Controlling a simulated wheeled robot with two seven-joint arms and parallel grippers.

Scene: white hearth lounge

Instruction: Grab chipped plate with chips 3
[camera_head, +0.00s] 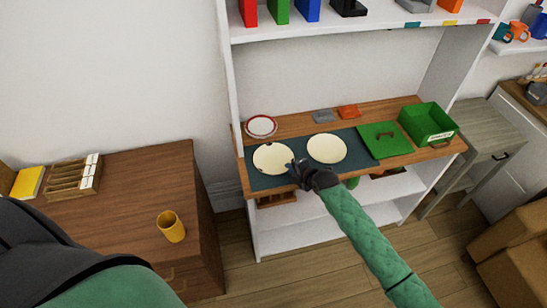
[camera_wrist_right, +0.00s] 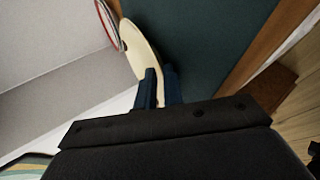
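Two cream plates lie on a dark teal mat (camera_head: 300,173) on the wooden shelf top. The left plate (camera_head: 273,158) has small dark marks near its rim, which look like chips. The right plate (camera_head: 326,148) also shows small dark marks. My right gripper (camera_head: 299,171) is at the right front rim of the left plate. In the right wrist view, the fingers (camera_wrist_right: 160,88) are close together with the rim of the cream plate (camera_wrist_right: 138,48) between them, so they look shut on it. My left gripper is out of view.
A red-rimmed plate (camera_head: 261,126) sits behind the left plate. A green lid or board (camera_head: 385,140) and a green crate (camera_head: 428,122) stand to the right. An upper shelf (camera_head: 350,27) overhangs. A yellow cup (camera_head: 171,226) stands on the brown cabinet (camera_head: 140,185).

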